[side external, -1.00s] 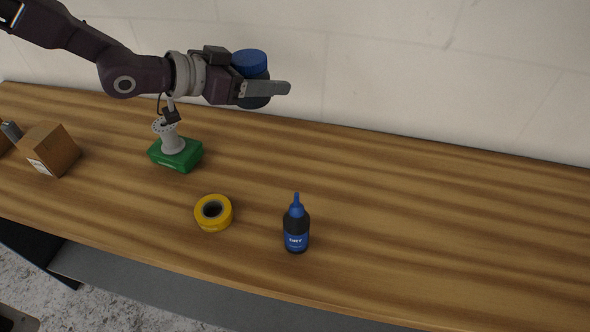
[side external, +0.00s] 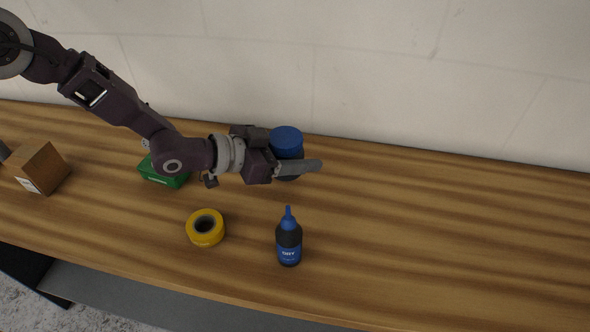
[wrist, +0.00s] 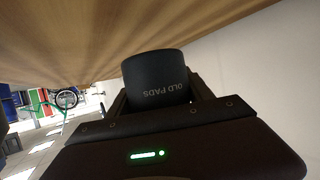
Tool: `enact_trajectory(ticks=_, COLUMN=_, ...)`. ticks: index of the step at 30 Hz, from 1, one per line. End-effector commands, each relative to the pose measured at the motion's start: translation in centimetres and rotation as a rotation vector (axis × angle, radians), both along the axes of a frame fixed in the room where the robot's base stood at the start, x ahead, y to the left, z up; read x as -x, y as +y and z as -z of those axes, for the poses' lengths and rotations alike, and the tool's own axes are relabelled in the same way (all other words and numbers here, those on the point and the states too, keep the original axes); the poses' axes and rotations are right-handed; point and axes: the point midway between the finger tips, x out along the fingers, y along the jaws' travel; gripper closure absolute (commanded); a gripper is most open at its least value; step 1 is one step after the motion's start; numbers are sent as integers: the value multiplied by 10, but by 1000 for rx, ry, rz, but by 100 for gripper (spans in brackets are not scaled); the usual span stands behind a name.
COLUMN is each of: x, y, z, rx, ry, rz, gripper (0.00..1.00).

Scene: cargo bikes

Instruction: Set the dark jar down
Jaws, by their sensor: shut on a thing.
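The dark jar (side external: 287,142) has a blue lid and stands upright between the fingers of my gripper (side external: 295,168) near the back of the bench. My gripper is shut on it, and the near finger hides part of its body. In the wrist view the dark jar (wrist: 156,80) shows lettering that reads "OLD PADS" upside down, close to the wooden surface. I cannot tell whether its base touches the bench.
The wooden bench (side external: 430,235) is clear to the right. A dark bottle with a blue nozzle (side external: 289,243) stands in front of my gripper. A yellow tape roll (side external: 205,228), a green box (side external: 160,172) and a cardboard box (side external: 42,168) are to the left. A wall (side external: 400,80) rises behind.

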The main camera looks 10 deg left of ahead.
Motion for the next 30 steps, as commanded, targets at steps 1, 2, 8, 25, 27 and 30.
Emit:
enact_trajectory(ticks=1, x=0, y=0, z=5, rx=1, ry=-1, rz=0, gripper=88)
enact_trajectory(ticks=2, x=0, y=0, z=9, rx=1, ry=-1, rz=0, gripper=88)
enact_trajectory(ticks=8, x=0, y=0, z=41, rx=0, ry=-1, rz=0, gripper=88)
enact_trajectory(ticks=25, x=0, y=0, z=44, rx=0, ry=-1, rz=0, gripper=19)
enact_trajectory(ticks=27, x=0, y=0, z=44, rx=0, ry=-1, rz=0, gripper=19)
enact_trajectory(ticks=30, x=0, y=0, z=43, rx=0, ry=-1, rz=0, gripper=19)
